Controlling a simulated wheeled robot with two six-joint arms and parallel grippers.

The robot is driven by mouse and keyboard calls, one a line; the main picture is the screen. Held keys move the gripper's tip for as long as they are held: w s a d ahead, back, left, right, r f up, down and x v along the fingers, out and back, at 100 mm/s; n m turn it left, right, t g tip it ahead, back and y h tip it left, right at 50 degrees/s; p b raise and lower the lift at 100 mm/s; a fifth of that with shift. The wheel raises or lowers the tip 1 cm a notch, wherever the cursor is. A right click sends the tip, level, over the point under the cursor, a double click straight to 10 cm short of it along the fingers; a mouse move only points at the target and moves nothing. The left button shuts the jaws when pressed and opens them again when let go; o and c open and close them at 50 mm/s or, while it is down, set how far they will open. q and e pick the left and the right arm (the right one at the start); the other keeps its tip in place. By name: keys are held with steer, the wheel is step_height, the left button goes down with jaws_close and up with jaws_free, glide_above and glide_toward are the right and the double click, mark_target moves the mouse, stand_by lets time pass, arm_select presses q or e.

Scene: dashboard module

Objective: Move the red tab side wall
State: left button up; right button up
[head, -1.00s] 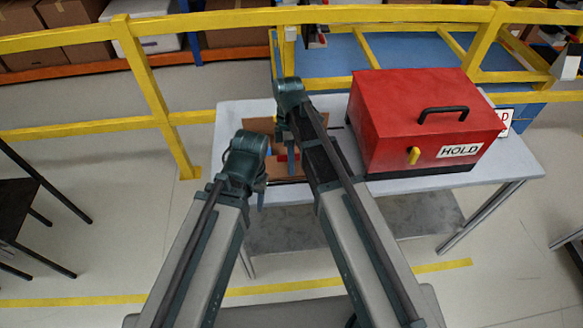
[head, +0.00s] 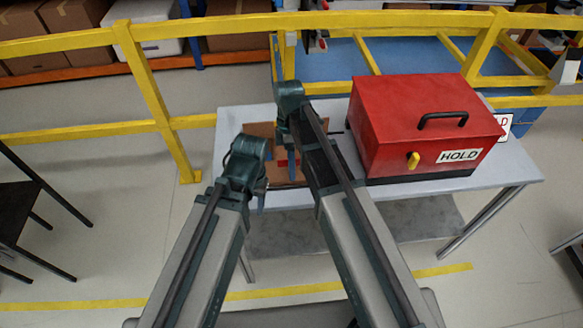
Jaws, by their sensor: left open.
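A brown cardboard-coloured piece (head: 260,129) lies on the grey table between and behind my two arms. A small patch of red and blue shows on it, mostly hidden by the arms; I cannot tell if the red is the tab on a side wall. My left gripper (head: 262,198) hangs at the front left edge of the brown piece, open, with one finger showing. My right gripper (head: 291,150) is over the middle of the brown piece; its fingertips are largely hidden behind its arm, so its jaw state is unclear.
A red box (head: 415,120) with a black handle, yellow latch and HOLD label stands on the right of the table (head: 400,188). A yellow railing (head: 160,100) runs behind. A dark table stands at far left.

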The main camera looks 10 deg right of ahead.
steer(key=p+v, duration=1.2)
steer(key=v, duration=0.1)
